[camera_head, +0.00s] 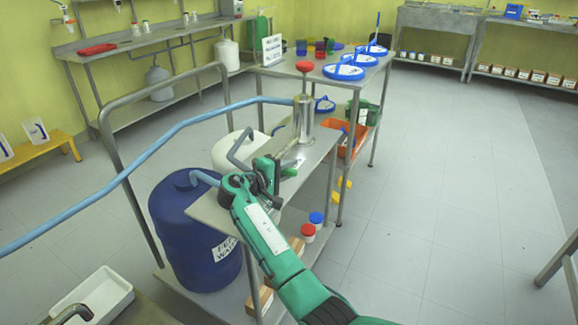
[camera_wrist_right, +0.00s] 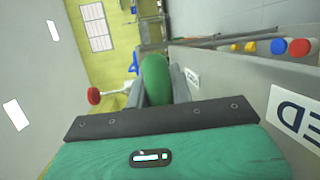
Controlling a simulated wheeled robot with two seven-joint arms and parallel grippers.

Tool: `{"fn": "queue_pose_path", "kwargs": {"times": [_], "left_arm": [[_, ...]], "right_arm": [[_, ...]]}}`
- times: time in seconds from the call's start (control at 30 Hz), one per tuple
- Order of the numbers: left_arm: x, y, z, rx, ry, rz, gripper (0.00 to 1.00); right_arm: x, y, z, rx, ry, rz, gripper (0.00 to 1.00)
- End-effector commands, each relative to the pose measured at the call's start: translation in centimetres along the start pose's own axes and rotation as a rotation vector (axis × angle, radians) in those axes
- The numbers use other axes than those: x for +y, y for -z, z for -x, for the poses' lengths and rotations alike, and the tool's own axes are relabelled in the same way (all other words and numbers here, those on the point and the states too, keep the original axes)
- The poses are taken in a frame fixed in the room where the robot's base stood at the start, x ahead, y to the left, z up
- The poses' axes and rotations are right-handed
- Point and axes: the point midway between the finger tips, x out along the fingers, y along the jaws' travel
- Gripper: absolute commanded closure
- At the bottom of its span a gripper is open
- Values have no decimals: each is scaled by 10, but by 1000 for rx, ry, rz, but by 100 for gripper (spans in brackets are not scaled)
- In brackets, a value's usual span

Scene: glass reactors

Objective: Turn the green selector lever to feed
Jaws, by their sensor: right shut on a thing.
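The green selector lever (camera_wrist_right: 155,80) shows in the right wrist view as a rounded green grip between the two grey fingers. My right gripper (camera_wrist_right: 158,92) is shut on it. In the head view my right gripper (camera_head: 274,176) is at the steel bench, just in front of the metal cylinder (camera_head: 303,118) with a red knob (camera_head: 305,66). The arm largely hides the lever there. A white plate with large dark letters (camera_wrist_right: 297,115), partly cut off, shows at the right of the wrist view. I cannot tell the lever's exact setting. My left gripper is not in view.
A blue hose (camera_head: 150,150) runs from the left to the cylinder. A blue drum (camera_head: 195,235) and a white vessel (camera_head: 232,153) stand left of the bench. Red-lidded and blue-lidded jars (camera_head: 312,225) sit on the lower shelf.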

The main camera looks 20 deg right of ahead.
Motion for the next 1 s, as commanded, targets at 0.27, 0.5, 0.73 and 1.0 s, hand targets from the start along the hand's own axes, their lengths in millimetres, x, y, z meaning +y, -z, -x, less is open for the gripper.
{"fn": "queue_pose_path", "kwargs": {"times": [0.27,0.5,0.73,1.0], "left_arm": [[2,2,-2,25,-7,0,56],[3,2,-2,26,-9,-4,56],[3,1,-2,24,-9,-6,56],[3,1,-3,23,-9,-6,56]], "right_arm": [[-2,-4,7,-99,7,-13,100],[-2,-6,9,-124,9,-17,100],[-3,-6,10,-124,9,-17,100],[-2,-6,10,-123,9,-17,69]]}}
